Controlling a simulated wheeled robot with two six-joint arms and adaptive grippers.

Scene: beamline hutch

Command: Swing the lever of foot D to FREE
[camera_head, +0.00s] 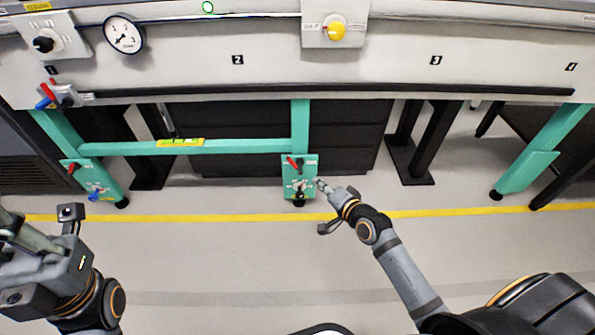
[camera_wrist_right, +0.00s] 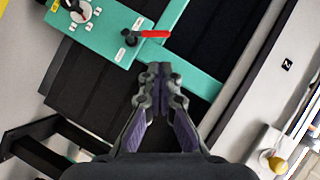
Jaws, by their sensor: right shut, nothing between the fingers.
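A teal foot plate (camera_head: 311,166) on the middle leg carries a red-handled lever (camera_head: 292,162) on a black pivot and a black knob (camera_head: 299,193) with small white labels. In the right wrist view the red lever (camera_wrist_right: 155,33) points right from its pivot, and the black knob (camera_wrist_right: 75,8) is at the top left. My right gripper (camera_head: 320,184) is shut and empty, just right of the plate; its fingertips (camera_wrist_right: 160,68) appear just below the red lever. Contact cannot be told. My left gripper (camera_head: 14,228) is at the left edge, partly cut off. Foot letters are unreadable.
Another teal foot (camera_head: 84,165) at left has a red lever (camera_head: 71,168) and a blue part (camera_head: 96,196). A teal crossbar (camera_head: 230,147) joins the legs. Above are a gauge (camera_head: 123,35) and a yellow knob (camera_head: 337,30). The floor in front is clear.

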